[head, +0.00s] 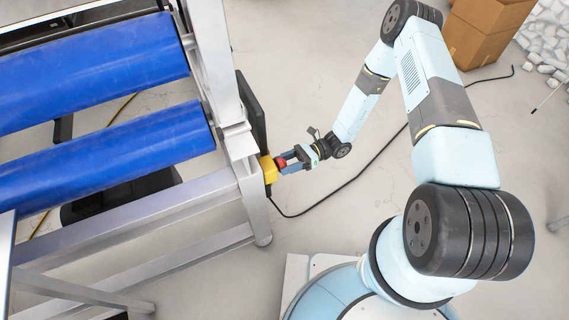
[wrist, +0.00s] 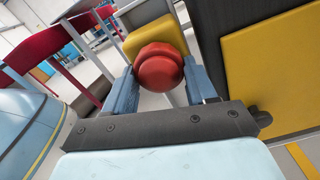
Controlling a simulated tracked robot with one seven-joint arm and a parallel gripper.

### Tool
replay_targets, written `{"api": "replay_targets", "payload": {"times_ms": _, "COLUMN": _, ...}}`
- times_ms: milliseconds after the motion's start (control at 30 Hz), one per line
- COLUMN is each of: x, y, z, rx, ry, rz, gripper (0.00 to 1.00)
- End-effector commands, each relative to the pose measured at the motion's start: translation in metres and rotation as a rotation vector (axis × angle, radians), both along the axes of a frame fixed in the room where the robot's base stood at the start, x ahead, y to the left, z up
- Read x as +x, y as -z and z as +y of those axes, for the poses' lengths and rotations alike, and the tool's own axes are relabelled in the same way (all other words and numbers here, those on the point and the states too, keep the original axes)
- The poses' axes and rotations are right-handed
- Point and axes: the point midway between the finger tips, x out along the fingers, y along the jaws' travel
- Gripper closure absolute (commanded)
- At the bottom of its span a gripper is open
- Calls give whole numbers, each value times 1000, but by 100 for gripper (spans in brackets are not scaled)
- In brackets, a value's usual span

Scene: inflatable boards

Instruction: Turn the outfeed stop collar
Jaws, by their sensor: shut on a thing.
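The stop collar is a red round knob (head: 281,162) on a yellow box (head: 268,169), fixed to the side of a grey metal frame at the end of the blue rollers. My gripper (head: 285,162) reaches it from the right. In the wrist view the red knob (wrist: 159,68) sits between my two blue fingers (wrist: 160,80), which are shut on its sides. The yellow box (wrist: 150,36) shows behind it. The knob's underside and the exact finger contacts are partly hidden.
Two blue rollers (head: 90,70) lie in the grey frame (head: 215,70) at left. A black cable (head: 352,180) runs across the floor beneath my arm. A yellow panel (wrist: 275,75) is close on the right in the wrist view.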

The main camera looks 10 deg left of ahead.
Motion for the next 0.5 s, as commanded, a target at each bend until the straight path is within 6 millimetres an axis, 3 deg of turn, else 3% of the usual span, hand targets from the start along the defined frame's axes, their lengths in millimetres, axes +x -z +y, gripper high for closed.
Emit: {"api": "replay_targets", "payload": {"times_ms": 500, "x": -1, "y": 0, "z": 1, "rx": -76, "ry": -1, "rz": 123, "gripper": 74}}
